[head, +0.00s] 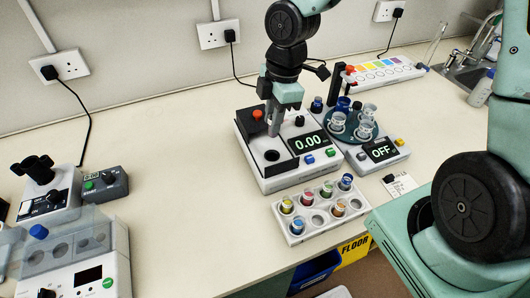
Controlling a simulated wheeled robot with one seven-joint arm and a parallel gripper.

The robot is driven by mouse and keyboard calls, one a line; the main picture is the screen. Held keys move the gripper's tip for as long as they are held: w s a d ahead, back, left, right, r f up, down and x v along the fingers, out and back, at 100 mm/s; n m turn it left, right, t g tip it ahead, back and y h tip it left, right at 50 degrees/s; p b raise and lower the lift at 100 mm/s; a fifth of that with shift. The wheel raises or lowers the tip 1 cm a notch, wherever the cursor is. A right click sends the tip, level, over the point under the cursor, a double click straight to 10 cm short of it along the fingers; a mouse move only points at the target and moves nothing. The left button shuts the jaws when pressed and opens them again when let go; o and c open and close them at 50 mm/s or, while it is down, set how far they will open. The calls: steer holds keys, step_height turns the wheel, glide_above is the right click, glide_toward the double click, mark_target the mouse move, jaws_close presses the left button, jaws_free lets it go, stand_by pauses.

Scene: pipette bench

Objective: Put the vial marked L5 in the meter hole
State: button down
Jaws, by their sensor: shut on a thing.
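My gripper (284,108) points down over the back of the white meter (262,172), whose display reads 0.00. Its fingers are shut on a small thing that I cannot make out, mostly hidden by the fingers. The meter's dark round hole (271,155) shows on the top, in front of the fingers, and looks empty. A white vial rack (318,231) stands in front of the meter with several vials with coloured tops, such as a yellow one (287,206) and a red one (307,199). Some rack holes are empty. The vial markings are too small to read, so I cannot pick out L5.
A red knob (257,115) sits at the meter's back left. Right of it stands a device marked OFF (381,151) with a round carousel of cups. A strip with coloured squares (384,72) lies behind. Other instruments (85,245) stand at left; the bench between is clear.

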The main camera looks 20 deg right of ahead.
step_height(320, 180, down, 10)
steer(key=shift+r, duration=0.1)
stand_by(0.4)
